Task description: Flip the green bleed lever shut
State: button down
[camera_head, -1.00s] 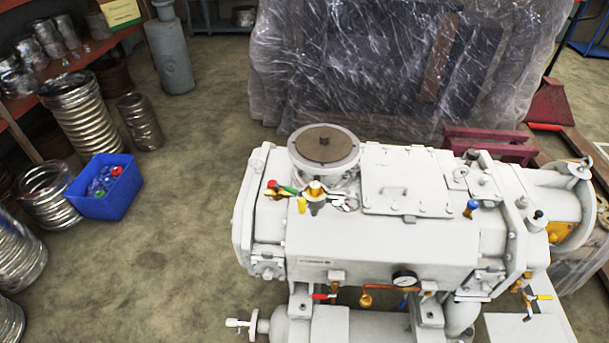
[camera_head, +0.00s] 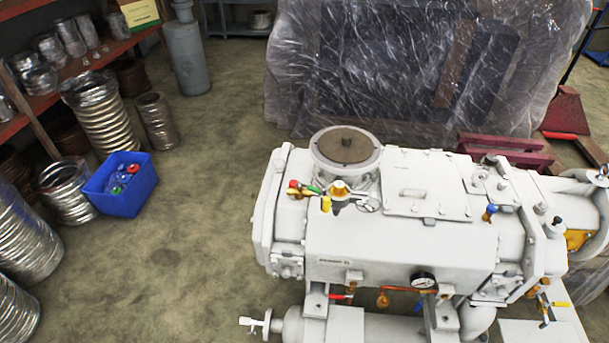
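The green lever (camera_head: 314,190) is a small handle on top of the white vacuum pump (camera_head: 400,240). It sits at the left end of the pump, just in front of the round flange with a brown cover (camera_head: 346,146). It lies close to a brass-topped fitting (camera_head: 339,188), a red handle (camera_head: 293,185) and a yellow handle (camera_head: 326,204). It is too small to tell its exact angle or whether its valve is open. My gripper is not in view.
A blue crate (camera_head: 122,205) with small coloured items stands on the floor at left, near shelving and silver corrugated hoses (camera_head: 97,118). A large plastic-wrapped load (camera_head: 420,70) stands behind the pump.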

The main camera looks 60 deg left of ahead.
aim_at(299, 185)
jog(key=z, duration=0.35)
jog(key=k, duration=0.2)
jog(key=u, duration=1.95)
jog(key=i, duration=0.55)
jog(key=u, duration=0.2)
